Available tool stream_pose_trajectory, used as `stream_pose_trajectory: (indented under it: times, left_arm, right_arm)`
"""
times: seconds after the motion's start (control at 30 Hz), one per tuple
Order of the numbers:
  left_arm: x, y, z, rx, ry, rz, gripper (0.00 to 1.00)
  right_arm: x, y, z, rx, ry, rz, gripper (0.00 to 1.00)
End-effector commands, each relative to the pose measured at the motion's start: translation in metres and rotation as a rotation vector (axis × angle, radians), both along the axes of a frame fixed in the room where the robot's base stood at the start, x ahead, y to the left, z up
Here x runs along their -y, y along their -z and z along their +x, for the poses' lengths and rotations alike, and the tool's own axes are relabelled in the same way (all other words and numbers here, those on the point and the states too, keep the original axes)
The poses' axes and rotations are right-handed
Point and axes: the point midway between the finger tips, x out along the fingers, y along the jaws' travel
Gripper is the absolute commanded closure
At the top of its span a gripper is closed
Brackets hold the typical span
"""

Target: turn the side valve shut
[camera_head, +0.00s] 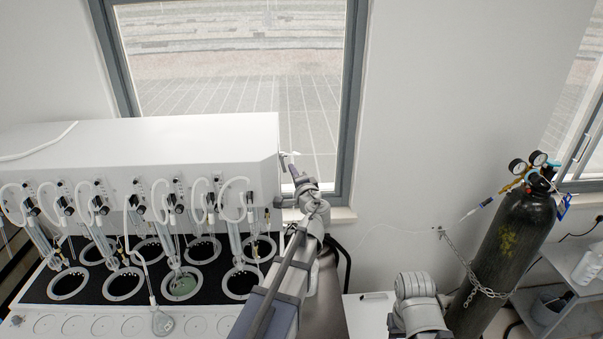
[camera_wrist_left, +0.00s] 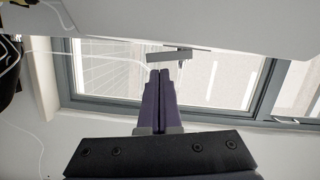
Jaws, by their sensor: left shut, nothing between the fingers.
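The side valve (camera_head: 290,154) is a small light fitting on the right end of the white distiller housing (camera_head: 140,150). In the left wrist view the valve (camera_wrist_left: 168,55) shows as a grey bar handle in front of the window, just below the white housing edge. My left gripper (camera_head: 295,172) is beside the housing's right end, close to the valve. In the left wrist view its two dark fingers (camera_wrist_left: 160,73) are together and empty, with their tips by the handle. I cannot tell whether they touch it. My right gripper is not in view.
Several round wells (camera_head: 124,284) with glass tubes and hoses fill the distiller's black deck at left. A dark gas cylinder (camera_head: 505,250) with gauges is chained to the wall at right. The window (camera_head: 230,60) is behind the housing. Wall space between valve and cylinder is mostly clear.

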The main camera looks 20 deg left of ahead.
Motion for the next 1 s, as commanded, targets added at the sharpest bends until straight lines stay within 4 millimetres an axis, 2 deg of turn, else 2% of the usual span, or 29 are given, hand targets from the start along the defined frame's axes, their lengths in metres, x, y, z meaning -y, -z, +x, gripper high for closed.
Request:
stream_pose_trajectory:
  times: [0.4,0.6,1.0]
  left_arm:
    - [-0.003,0.002,-0.002,-0.003,0.0,0.007,1.0]
    - [-0.015,0.01,-0.008,-0.075,-0.001,0.157,1.0]
    - [-0.017,0.006,-0.008,-0.097,-0.004,0.201,1.0]
  right_arm:
    - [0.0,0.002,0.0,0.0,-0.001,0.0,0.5]
    - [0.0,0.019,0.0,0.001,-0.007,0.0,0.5]
    - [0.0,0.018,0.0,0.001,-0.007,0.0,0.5]
